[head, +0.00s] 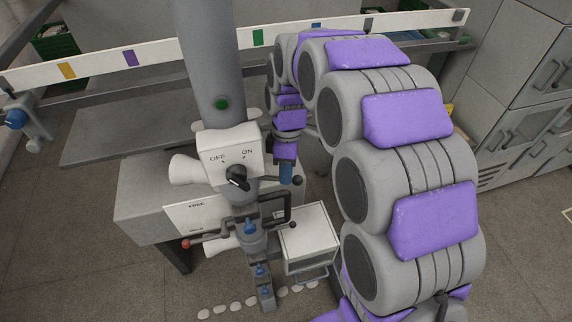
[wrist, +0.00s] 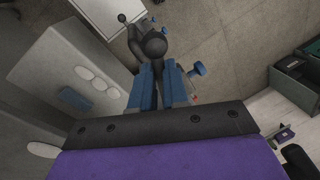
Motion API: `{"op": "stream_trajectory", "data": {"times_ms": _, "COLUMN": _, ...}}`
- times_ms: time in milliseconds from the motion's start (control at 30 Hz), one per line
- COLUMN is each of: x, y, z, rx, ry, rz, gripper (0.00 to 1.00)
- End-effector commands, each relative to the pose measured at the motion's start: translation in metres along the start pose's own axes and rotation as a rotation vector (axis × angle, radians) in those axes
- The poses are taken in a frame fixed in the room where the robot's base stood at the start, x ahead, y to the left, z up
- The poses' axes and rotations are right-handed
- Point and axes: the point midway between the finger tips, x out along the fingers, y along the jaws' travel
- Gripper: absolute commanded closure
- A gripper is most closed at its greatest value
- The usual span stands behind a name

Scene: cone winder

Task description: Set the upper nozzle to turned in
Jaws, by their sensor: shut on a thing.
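My gripper (head: 286,174) points down beside the white control head (head: 228,150) with its blue fingertips at a dark lever (head: 265,180) that ends in a black ball. In the wrist view the blue fingers (wrist: 158,88) are closed around a dark grey rod with a round knob (wrist: 154,45). Below in the head view, blue nozzle-like parts sit on a grey upright, an upper one (head: 249,226) and a lower one (head: 261,270). Which part is the upper nozzle, and whether the held lever belongs to it, I cannot tell for sure.
A black OFF/ON knob (head: 237,178) is on the control head, left of my gripper. A red-tipped lever (head: 187,243) sticks out left. A dark bracket (head: 275,208) and a white box (head: 308,240) lie below.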

Motion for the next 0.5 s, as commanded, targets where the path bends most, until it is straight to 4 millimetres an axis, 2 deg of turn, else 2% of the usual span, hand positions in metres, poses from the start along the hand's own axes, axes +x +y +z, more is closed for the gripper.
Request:
{"op": "stream_trajectory", "data": {"times_ms": 333, "x": -0.0009, "y": -0.0015, "z": -0.0008, "rx": 0.022, "ry": 0.007, "rz": 0.004, "gripper": 1.0}}
{"op": "stream_trajectory", "data": {"times_ms": 367, "x": -0.0009, "y": -0.0014, "z": -0.0007, "rx": 0.022, "ry": 0.007, "rz": 0.004, "gripper": 0.84}}
{"op": "stream_trajectory", "data": {"times_ms": 500, "x": -0.0005, "y": -0.0018, "z": -0.0005, "rx": 0.021, "ry": 0.006, "rz": 0.003, "gripper": 0.7}}
